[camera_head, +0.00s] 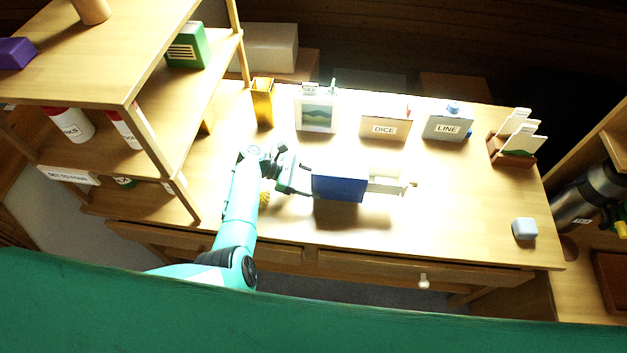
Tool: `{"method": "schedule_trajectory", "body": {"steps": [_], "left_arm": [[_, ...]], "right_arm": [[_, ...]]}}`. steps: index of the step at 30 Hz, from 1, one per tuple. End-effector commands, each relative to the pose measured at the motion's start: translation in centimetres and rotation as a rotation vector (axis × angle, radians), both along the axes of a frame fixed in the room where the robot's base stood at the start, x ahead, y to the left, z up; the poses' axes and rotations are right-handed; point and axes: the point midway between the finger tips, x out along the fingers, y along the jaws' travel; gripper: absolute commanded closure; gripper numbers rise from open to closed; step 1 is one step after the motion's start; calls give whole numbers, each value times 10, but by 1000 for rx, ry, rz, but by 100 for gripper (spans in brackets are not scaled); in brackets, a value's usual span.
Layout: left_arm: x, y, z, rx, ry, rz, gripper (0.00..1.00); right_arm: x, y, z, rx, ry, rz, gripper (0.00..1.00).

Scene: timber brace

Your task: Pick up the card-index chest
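A blue box (338,186) with a pale drawer-like part (386,184) sticking out of its right side is at the middle of the desk; it looks like the card-index chest. A dark shadow shows below its front edge, and I cannot tell whether it rests on the desk or is slightly raised. My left gripper (306,181) is at the left end of the blue box, very close or touching. Its fingertips are small and partly hidden, so its grip is unclear. My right gripper is not in view.
Behind stand a gold holder (262,103), a picture box (316,114), a DICE box (385,127), a LINE box (447,126) and a card rack (513,147). A light-blue block (524,228) lies at the right front. Shelves (150,85) rise at left. The desk's front right is mostly clear.

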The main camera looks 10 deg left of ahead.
Motion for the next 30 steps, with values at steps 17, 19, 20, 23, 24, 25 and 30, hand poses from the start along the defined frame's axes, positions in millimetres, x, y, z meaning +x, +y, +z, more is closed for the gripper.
{"method": "schedule_trajectory", "body": {"steps": [17,19,20,23,24,25,30], "left_arm": [[1,0,97,-1,0,0,67],[1,0,108,-1,0,0,67],[1,0,112,-1,-1,0,67],[1,0,125,-1,-1,0,67],[1,0,132,-1,-2,0,67],[1,0,138,-1,-3,0,67],[1,-1,155,-2,-4,-1,67]], "right_arm": [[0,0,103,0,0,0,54],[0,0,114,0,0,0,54],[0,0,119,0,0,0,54],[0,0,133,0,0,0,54],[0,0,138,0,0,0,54],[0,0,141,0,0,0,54],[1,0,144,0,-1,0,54]]}}
